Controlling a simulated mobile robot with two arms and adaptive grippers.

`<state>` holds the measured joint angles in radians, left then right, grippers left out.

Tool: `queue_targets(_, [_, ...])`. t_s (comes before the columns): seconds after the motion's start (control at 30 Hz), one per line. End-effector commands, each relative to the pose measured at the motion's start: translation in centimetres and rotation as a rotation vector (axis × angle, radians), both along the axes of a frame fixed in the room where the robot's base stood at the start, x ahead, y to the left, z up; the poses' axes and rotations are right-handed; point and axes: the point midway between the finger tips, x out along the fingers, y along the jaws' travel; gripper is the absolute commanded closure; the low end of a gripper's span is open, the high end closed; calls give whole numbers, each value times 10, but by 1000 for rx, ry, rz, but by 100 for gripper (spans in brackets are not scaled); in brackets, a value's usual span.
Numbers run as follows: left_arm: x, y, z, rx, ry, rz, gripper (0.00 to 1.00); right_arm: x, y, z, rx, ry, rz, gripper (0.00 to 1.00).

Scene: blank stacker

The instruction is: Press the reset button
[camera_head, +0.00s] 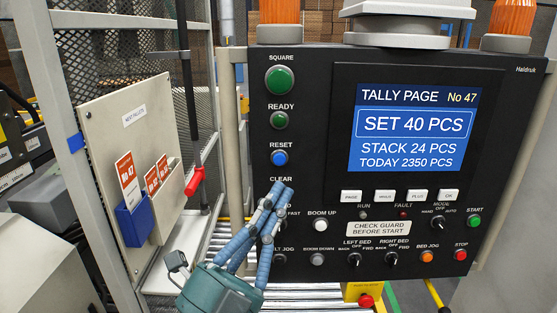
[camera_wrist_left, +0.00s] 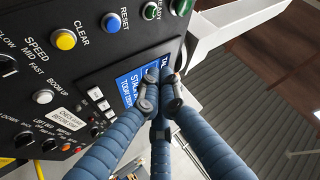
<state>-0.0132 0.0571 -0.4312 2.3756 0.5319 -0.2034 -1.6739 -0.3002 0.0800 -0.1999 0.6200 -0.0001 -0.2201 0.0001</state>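The reset button (camera_head: 279,157) is a round blue button under the RESET label, on the left side of the black control panel (camera_head: 315,120). In the left wrist view it (camera_wrist_left: 111,22) shows at the upper left, clear of the fingers. My left gripper (camera_head: 280,190) has blue fingers drawn together at the tips, with nothing held. In the head view the tips lie just below the reset button, over the CLEAR label's button, which they hide. In the left wrist view the tips (camera_wrist_left: 165,85) appear apart from the reset button. My right gripper is not in view.
A green READY button (camera_head: 279,120) sits above reset. The yellow CLEAR button (camera_wrist_left: 65,40) neighbours it in the wrist view. A blue tally screen (camera_head: 415,130) is to the right. A beige board (camera_head: 125,160) with red cards and a metal post stand left.

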Motion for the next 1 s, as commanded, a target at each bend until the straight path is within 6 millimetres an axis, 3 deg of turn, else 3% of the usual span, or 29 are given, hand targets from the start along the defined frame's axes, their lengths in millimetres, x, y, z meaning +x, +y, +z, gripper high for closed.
queue_targets(0.37, [8,0,-1,0,1,-1,100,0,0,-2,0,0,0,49])
queue_targets(0.8, [66,0,-2,1,2,-1,100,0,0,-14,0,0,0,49])
queue_targets(1.0, [84,0,-2,1,2,-1,100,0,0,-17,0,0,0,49])
